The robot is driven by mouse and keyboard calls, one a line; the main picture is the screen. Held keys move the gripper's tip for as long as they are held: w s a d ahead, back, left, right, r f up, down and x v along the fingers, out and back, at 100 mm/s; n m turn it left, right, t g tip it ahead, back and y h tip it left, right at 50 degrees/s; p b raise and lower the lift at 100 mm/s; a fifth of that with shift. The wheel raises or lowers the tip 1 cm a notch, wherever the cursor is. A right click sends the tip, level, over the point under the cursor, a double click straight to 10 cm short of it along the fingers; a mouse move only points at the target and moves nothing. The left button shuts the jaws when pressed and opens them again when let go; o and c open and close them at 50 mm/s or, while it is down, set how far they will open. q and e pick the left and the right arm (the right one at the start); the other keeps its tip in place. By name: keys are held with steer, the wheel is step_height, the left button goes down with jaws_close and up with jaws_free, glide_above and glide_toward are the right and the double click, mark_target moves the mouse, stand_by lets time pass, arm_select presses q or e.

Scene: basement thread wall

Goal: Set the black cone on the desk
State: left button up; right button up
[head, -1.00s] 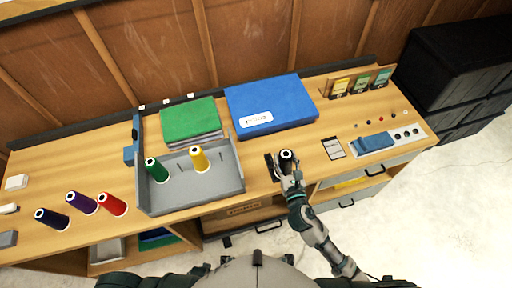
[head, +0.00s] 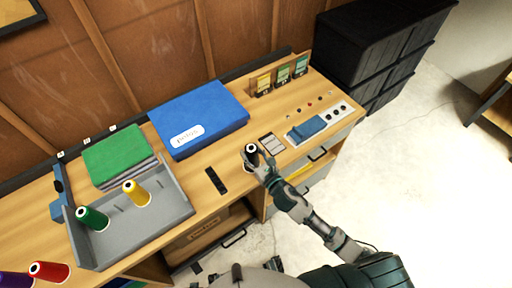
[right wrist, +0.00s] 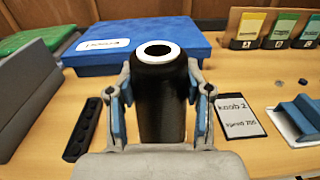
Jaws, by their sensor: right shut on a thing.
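The black cone (head: 250,149), with a white ring around its top hole, stands upright in my right gripper (head: 257,160) over the front part of the wooden desk (head: 190,210). In the right wrist view the cone (right wrist: 160,105) fills the space between the two fingers, which press on its sides. Its base is hidden by the gripper, so I cannot tell whether it touches the desk. My left gripper is not in view.
A black slotted strip (head: 216,180) lies left of the cone, and a label card (head: 272,144) lies to its right. A grey tray (head: 180,205) holds green and yellow cones. A blue box (head: 200,115) lies behind. Bare desk surrounds the cone.

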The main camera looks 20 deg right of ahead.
steer(key=w+d+f, duration=0.1)
steer(key=w+f, duration=0.1)
steer(key=w+d+f+b, duration=0.1)
steer(key=w+d+f, duration=0.1)
steer(key=shift+d, duration=0.1)
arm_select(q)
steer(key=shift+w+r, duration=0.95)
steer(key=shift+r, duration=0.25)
arm_select(e)
steer(key=o, duration=1.3)
steer(key=shift+c, duration=0.2)
